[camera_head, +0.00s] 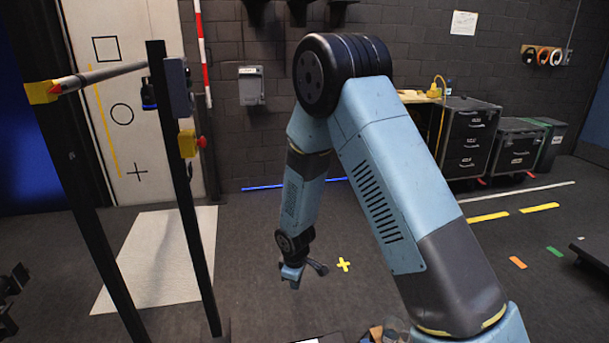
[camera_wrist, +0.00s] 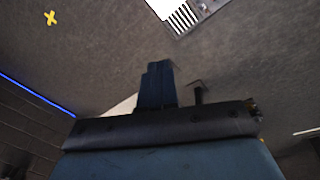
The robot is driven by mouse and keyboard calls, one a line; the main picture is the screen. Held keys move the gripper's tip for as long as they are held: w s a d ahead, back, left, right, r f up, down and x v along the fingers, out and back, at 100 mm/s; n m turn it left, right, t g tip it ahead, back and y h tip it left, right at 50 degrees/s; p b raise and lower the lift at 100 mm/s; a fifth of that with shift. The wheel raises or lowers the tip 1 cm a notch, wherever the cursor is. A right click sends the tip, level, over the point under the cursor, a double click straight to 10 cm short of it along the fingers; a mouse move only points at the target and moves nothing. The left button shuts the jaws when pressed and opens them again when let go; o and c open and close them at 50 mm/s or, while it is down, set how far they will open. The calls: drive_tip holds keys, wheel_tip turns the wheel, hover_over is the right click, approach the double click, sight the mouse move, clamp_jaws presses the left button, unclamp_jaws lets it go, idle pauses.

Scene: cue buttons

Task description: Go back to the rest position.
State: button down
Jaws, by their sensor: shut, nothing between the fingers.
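My arm is raised and bent in the head view, with its upper joint at the top centre and its forearm hanging down. My gripper (camera_head: 292,284) is at the lower end, small in the picture, over the dark floor left of a yellow floor cross (camera_head: 343,264). It is shut and empty, apart from the posts and buttons. In the wrist view, a blue part of my gripper (camera_wrist: 157,85) points over the floor, and the yellow cross (camera_wrist: 51,18) shows at the upper left.
Two dark posts stand at the left; the right one (camera_head: 182,200) carries a yellow box with a red button (camera_head: 201,142) and a blue-grey box (camera_head: 178,88). A pale mat (camera_head: 160,260) lies behind them. Black cases (camera_head: 468,140) stand at the back right. Floor around the cross is clear.

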drive_tip(key=s+d+r+m+t, duration=0.15)
drive_tip(key=d+r, duration=0.35)
drive_tip(key=r, duration=0.5)
drive_tip(key=s+d+r+m, duration=0.1)
drive_tip(key=d+r+m, duration=0.3)
drive_tip(key=r, duration=0.5)
drive_tip(key=s+d+r+m+t, duration=0.1)
drive_tip(key=d+r+m, duration=0.1)
drive_tip(key=d+r, duration=0.6)
drive_tip(key=s+d+r+m, duration=0.3)
drive_tip(key=s+r, duration=0.5)
drive_tip(key=s, duration=0.3)
drive_tip(key=s+d+r+m+t, duration=0.1)
drive_tip(key=s+d+r+m, duration=0.3)
drive_tip(key=s+d+r, duration=0.2)
drive_tip(key=s+r, duration=0.2)
drive_tip(key=s, duration=0.2)
drive_tip(key=shift+s+d, duration=0.2)
drive_tip(key=shift+s, duration=0.15)
